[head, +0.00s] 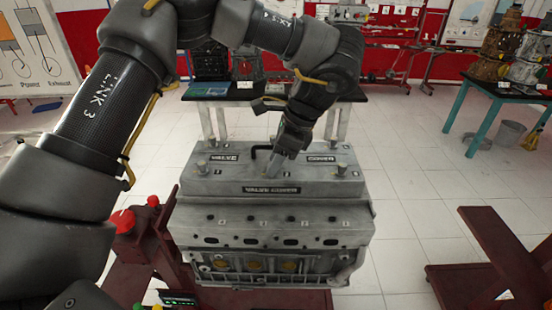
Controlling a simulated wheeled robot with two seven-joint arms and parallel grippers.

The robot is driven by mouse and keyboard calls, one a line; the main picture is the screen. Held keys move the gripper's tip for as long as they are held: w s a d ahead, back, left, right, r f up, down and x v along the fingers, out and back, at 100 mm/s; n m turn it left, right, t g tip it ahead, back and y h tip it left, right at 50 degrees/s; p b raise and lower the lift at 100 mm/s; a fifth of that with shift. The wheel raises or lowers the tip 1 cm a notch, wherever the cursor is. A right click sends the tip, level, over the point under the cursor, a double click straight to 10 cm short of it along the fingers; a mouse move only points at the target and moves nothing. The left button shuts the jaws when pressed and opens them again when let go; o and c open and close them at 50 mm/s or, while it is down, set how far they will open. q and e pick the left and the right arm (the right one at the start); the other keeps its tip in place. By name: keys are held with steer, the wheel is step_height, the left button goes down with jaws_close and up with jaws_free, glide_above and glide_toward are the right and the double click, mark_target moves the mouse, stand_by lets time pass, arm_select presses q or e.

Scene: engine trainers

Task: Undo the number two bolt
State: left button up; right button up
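The grey engine block (270,215) stands on a red stand with its cover (225,182) on top. Bolts stand on the cover, among them one at the front left (201,168), one at the front right (341,169) and one at the back left (213,143). The number marks are too small to read surely. My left gripper (272,168) points down at the middle of the cover, and its fingertips are at or just above the surface. They hide what is beneath, and whether they grip a bolt is not clear. My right gripper is not in view.
A black table (225,98) stands behind the engine. A teal-legged table (503,89) with engine parts is at the right. A red stand (500,260) is at the lower right. White floor lies between.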

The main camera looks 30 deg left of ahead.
arm_select(q)
steer(key=shift+r, duration=0.15)
steer(key=shift+w+d+r, duration=0.1)
steer(key=shift+d+r, duration=0.05)
steer(key=shift+r, duration=0.15)
steer(key=v, duration=0.9)
steer(key=shift+r, duration=0.4)
steer(key=shift+d, duration=0.15)
